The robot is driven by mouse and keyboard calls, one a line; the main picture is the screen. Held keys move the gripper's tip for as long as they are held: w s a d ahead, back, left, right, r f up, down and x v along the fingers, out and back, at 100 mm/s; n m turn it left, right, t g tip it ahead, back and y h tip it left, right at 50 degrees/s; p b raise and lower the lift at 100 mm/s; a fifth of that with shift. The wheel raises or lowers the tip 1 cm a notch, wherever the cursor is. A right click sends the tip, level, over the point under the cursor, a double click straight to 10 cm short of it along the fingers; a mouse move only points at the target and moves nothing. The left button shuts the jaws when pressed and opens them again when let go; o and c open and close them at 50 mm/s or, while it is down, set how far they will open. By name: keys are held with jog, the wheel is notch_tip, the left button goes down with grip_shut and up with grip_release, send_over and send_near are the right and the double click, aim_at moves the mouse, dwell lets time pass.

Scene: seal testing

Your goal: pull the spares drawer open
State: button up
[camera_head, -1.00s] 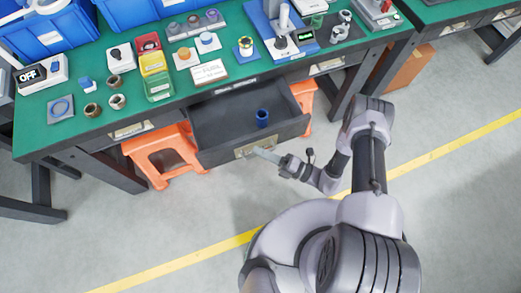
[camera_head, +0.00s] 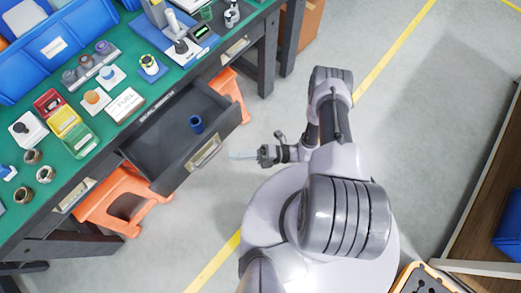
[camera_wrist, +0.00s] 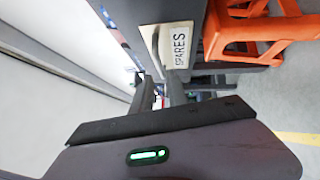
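The spares drawer (camera_head: 158,172) is a dark drawer standing out from under the green bench, pulled well open. A blue cylinder (camera_head: 196,124) stands inside it. Its front has a pale label plate and handle (camera_head: 205,152); in the wrist view the plate (camera_wrist: 180,46) reads SPARES, with the handle beside it. My gripper (camera_head: 238,155) is just in front of the drawer face, to the right of the handle and apart from it. In the wrist view my gripper's two fingers (camera_wrist: 160,92) stand apart with a gap between them and nothing held.
Orange stools (camera_head: 118,203) stand under the bench beside the drawer. The green bench top (camera_head: 75,150) carries blue bins, small coloured boxes and rings. Clear grey floor lies right of the drawer. A wooden shelf (camera_head: 485,215) and an orange-edged case (camera_head: 425,278) are at the right.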

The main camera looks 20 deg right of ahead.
jog(key=v, duration=0.8)
jog(key=shift+s+d, duration=0.15)
jog(key=shift+d, duration=0.25)
jog(key=w+d+r+n+g+h, duration=0.1)
jog(key=w+r+n+g+h, duration=0.15)
jog(key=r+n, duration=0.5)
jog(key=w+d+r+n+g+h, duration=0.1)
jog(key=w+r+n+g+h, duration=0.25)
jog(key=r, duration=0.65)
jog(key=w+r+n+g+h, duration=0.15)
jog(key=r+n+h, duration=0.25)
jog(key=r+n, duration=0.45)
jog(key=s+a+r+n+t+h, duration=0.1)
jog(key=s+r+n+t+h, duration=0.2)
jog(key=s+r+n, duration=0.3)
jog(key=s+a+r+n+t+h, duration=0.1)
jog(key=s+r+n+t+h, duration=0.3)
jog(key=r, duration=0.9)
jog(key=s+n+t, duration=0.1)
jog(key=n+t, duration=0.1)
jog(key=n, duration=0.1)
jog(key=shift+s+a+r, duration=0.2)
jog(key=shift+s+a, duration=0.15)
jog(key=shift+a, duration=0.05)
